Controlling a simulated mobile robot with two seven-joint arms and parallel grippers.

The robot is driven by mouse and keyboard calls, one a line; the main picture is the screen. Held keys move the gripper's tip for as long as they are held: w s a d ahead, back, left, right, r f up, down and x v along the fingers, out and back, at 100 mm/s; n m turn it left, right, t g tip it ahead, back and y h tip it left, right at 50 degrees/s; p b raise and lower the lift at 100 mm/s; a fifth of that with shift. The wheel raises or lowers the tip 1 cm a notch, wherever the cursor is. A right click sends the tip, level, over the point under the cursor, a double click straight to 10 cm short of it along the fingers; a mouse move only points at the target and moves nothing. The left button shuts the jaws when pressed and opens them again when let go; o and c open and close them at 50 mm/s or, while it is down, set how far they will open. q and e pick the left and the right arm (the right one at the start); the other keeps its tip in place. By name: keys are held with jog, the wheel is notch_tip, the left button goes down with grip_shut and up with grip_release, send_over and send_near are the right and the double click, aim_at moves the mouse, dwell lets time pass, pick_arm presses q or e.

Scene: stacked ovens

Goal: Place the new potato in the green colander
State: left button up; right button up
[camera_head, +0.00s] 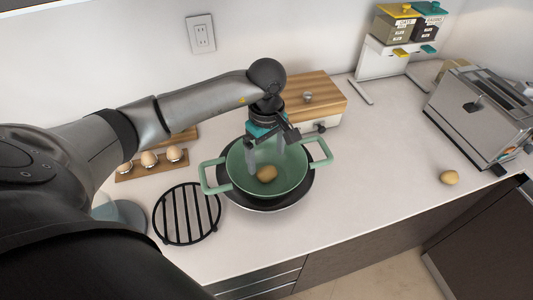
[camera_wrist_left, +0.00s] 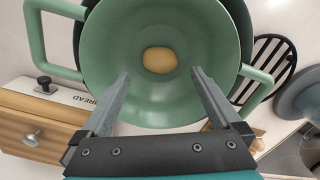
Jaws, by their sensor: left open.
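The green colander (camera_head: 296,178) with two side handles sits in a dark pan on the counter. A yellow-brown potato (camera_head: 266,173) lies inside it at the bottom; it also shows in the left wrist view (camera_wrist_left: 159,60). A second similar potato (camera_head: 449,177) lies on the counter at the right, before the toaster. My left gripper (camera_head: 266,164) is above and partly inside the colander, fingers apart; in the left wrist view its open fingers (camera_wrist_left: 160,78) point toward the potato with nothing between them. My right gripper is not in view.
A dark pan (camera_head: 262,206) is under the colander. A black round trivet (camera_head: 187,213) and an egg holder (camera_head: 152,171) are at the left. A wooden-lidded bread box (camera_head: 315,90) is behind, a toaster (camera_head: 482,112) at the right.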

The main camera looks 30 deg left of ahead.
aim_at(266, 169)
pick_arm(q)
notch_tip(266, 169, up, 7)
jog(key=p, duration=0.4)
jog(key=shift+f, duration=0.1)
